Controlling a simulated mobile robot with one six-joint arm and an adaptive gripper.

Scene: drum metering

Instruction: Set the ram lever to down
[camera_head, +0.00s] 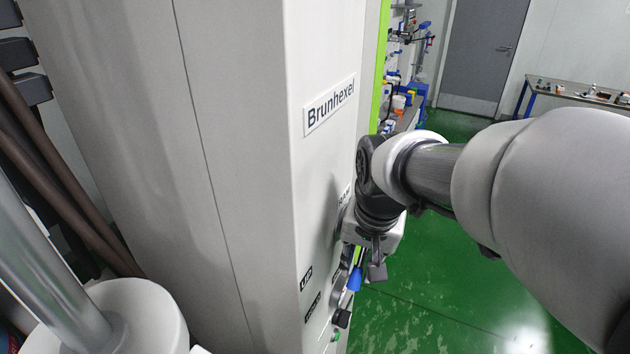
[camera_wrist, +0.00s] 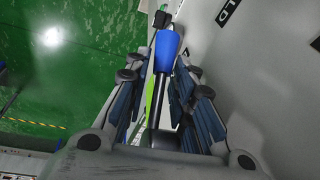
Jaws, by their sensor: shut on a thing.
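The ram lever has a blue grip (camera_head: 355,279) that shows just below my gripper (camera_head: 366,262), beside the grey cabinet's (camera_head: 325,190) labelled face. In the wrist view the blue grip (camera_wrist: 167,50) and its dark rod lie between the two fingers of my gripper (camera_wrist: 163,80). My gripper is shut on the lever. The lever's pivot is hidden behind my gripper in the head view. An "UP" label (camera_head: 306,279) and a label that seems to read "HOLD" (camera_head: 313,307) are on the face to the left of the lever. I cannot tell which label it matches.
A black knob (camera_head: 342,318) stands out from the face below the blue grip. A "Brunhexel" plate (camera_head: 330,105) is higher up. Open green floor (camera_head: 440,300) lies right of the cabinet. A bench (camera_head: 580,92) stands by the far wall.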

